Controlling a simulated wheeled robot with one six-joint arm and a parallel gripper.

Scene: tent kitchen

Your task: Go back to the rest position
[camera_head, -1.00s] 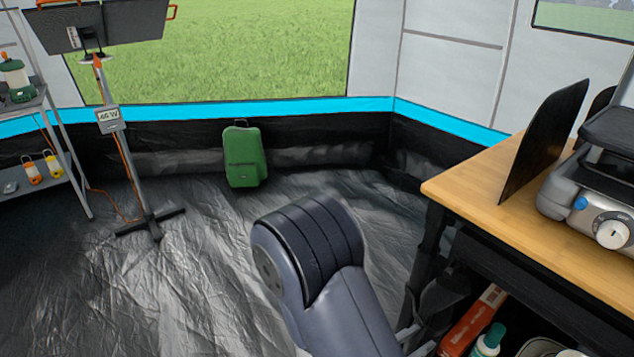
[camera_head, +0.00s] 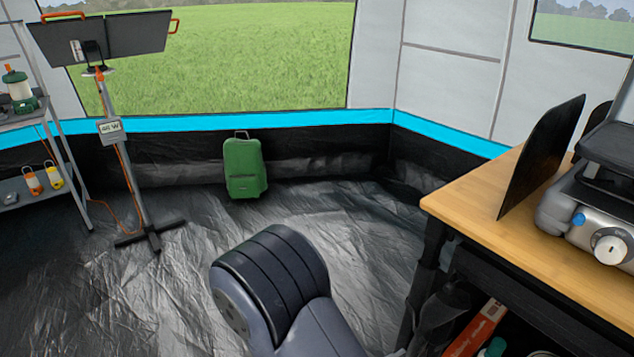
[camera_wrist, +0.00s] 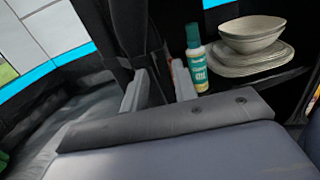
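In the wrist view my gripper (camera_wrist: 158,72) shows two light grey fingers with a gap between them. Nothing is held in the gap. The fingers point toward the dark shelf under the table. A green and white bottle (camera_wrist: 196,60) and stacked pale bowls and plates (camera_wrist: 250,50) stand on that shelf, to the right of the fingers and apart from them. In the head view my arm's rounded grey link shows at the bottom centre, over the floor and left of the table.
A wooden-topped table (camera_head: 470,190) with a stove (camera_head: 590,215) and a dark upright panel (camera_head: 542,155) stands at right. The dark floor (camera_head: 185,290) is clear between.

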